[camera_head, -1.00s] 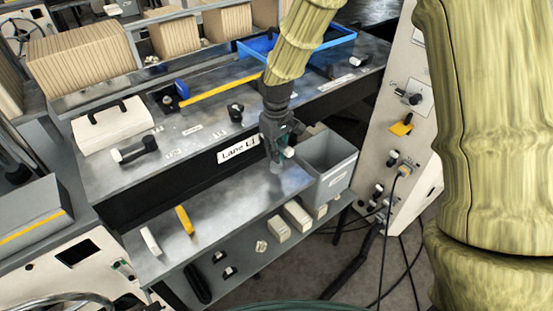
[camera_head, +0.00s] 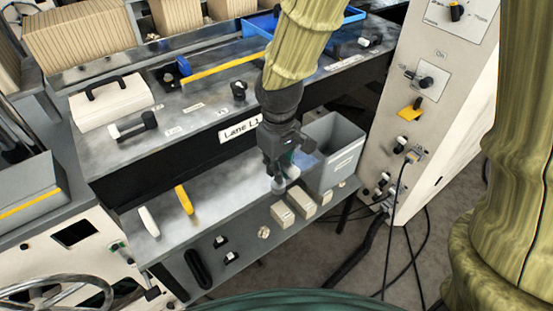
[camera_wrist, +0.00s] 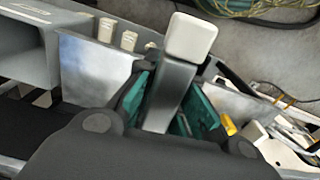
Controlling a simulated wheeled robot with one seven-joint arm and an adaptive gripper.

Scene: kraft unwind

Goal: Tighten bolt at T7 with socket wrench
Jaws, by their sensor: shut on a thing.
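My gripper (camera_head: 284,168) hangs over the right part of the lower grey shelf (camera_head: 225,195), left of the grey bin. In the wrist view my gripper (camera_wrist: 172,108) has its teal fingers shut on a grey bar with an off-white block end (camera_wrist: 190,38), which may be the socket wrench. The bar's lower end is hidden by the gripper. In the head view a pale end (camera_head: 293,172) of the held thing shows beside the fingers. I cannot tell whether it touches the shelf. No bolt marked T7 can be made out.
A grey bin (camera_head: 334,150) stands close right of my gripper. Several cream blocks (camera_head: 283,214) line the shelf's front. A yellow bar (camera_head: 184,199) and a white bar (camera_head: 149,221) lie on its left. A control panel (camera_head: 435,120) with cables rises at right.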

